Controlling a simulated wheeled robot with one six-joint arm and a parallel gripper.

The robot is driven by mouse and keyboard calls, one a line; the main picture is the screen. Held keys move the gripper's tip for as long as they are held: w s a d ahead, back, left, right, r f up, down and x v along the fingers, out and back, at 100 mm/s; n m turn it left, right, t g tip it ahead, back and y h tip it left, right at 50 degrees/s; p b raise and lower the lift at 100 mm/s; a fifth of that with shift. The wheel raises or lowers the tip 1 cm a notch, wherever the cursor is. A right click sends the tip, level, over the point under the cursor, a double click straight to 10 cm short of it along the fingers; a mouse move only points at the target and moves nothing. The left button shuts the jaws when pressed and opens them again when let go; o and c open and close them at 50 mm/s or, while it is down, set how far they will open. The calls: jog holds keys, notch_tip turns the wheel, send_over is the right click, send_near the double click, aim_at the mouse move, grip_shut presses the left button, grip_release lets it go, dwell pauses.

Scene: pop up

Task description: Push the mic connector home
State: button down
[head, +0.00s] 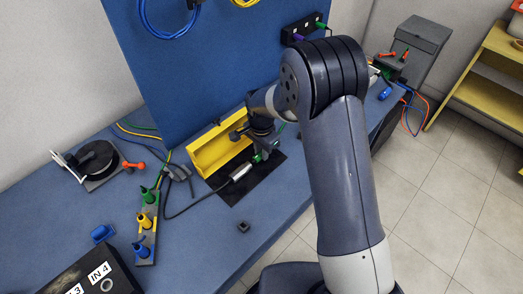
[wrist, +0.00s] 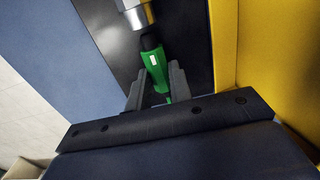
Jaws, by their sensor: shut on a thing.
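My gripper (head: 261,151) is low over a black mat, beside a yellow tray. In the wrist view its two dark fingers (wrist: 156,84) are shut on a green connector (wrist: 154,62). The green connector also shows in the head view (head: 257,158). Its dark front end lines up with a silver cylindrical connector (wrist: 137,16), which is cut off by the top of the wrist view. In the head view the silver connector (head: 240,172) lies on the mat with a dark cable running left. The two look touching or partly mated; I cannot tell how deep.
The yellow tray (head: 206,152) stands close behind the gripper. The black mat (head: 262,183) lies under the connectors. Coloured plugs stand on a grey strip (head: 147,228) to the left. A black box marked IN 4 (head: 100,278) is at front left. A blue board (head: 205,65) rises behind.

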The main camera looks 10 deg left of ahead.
jog(key=shift+s+a, duration=0.15)
jog(key=shift+s, duration=0.05)
jog(key=shift+s+a, duration=0.45)
jog(key=shift+s, duration=0.15)
jog(key=shift+s, duration=0.1)
dwell(0.3)
jog(key=c, duration=1.2)
grip_release()
jog(key=shift+r, duration=0.1)
notch_tip(320, 180, up, 11)
jog(key=b, duration=0.1)
jog(key=shift+f, duration=0.2)
jog(key=shift+a, duration=0.1)
